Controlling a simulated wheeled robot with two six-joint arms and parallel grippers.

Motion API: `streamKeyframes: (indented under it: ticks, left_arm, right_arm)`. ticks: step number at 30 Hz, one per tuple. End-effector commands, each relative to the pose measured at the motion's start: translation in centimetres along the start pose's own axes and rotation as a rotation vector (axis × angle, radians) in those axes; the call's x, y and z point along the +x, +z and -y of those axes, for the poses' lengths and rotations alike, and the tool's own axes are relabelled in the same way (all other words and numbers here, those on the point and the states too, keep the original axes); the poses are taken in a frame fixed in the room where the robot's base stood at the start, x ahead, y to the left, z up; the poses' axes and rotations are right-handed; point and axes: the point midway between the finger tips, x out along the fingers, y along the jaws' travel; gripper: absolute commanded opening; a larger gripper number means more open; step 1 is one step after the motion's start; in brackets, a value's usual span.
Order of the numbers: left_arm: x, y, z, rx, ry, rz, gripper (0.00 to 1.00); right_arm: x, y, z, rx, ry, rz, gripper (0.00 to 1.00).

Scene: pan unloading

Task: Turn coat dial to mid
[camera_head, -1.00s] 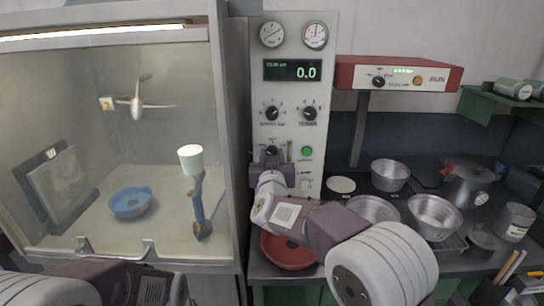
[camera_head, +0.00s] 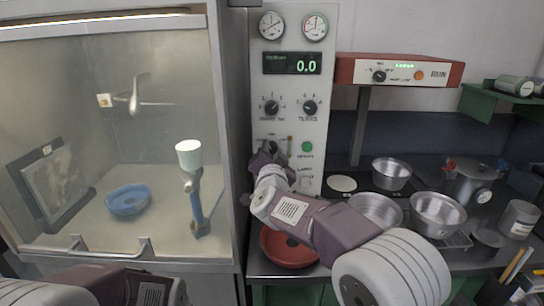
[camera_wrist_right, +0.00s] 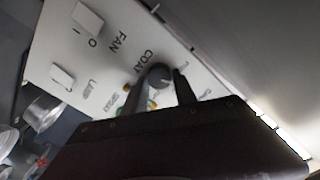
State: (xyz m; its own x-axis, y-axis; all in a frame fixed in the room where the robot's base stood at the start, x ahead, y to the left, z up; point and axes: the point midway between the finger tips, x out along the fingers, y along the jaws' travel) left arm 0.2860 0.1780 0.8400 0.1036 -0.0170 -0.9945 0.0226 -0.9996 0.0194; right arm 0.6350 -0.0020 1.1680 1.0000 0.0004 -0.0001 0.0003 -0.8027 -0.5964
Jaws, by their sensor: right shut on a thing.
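The coat dial (camera_wrist_right: 159,74) is a dark round knob on the pale control panel, beside the printed word COAT in the right wrist view. My right gripper (camera_wrist_right: 156,88) has one dark finger on each side of the dial and is shut on it. In the head view the right gripper (camera_head: 270,152) is at the panel's lower left and largely hides the dial. The dial's exact pointer setting is hard to read. My left arm shows only at the bottom left of the head view, and its gripper is out of view.
Two more dials (camera_head: 271,107) and a green button (camera_head: 307,147) sit close by on the panel. A glass-fronted cabinet (camera_head: 228,120) stands to the left. A red bowl (camera_head: 287,250) lies below my right arm. Metal pans (camera_head: 437,214) stand on the right counter.

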Motion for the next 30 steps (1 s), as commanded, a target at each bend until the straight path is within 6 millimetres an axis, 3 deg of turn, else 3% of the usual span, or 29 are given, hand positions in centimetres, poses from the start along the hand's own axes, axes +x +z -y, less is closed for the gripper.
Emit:
streamKeyframes:
  ticks: [15,30]
  left_arm:
    - [2.0,0.2,0.0,0.0,0.0,0.0,0.0]
    - [2.3,0.2,0.1,0.0,0.0,0.0,0.0]
  right_arm:
    - [0.0,0.0,-0.2,0.337,0.0,-0.001,0.0]
    - [0.0,-0.1,-0.1,0.41,0.0,-0.002,0.0]
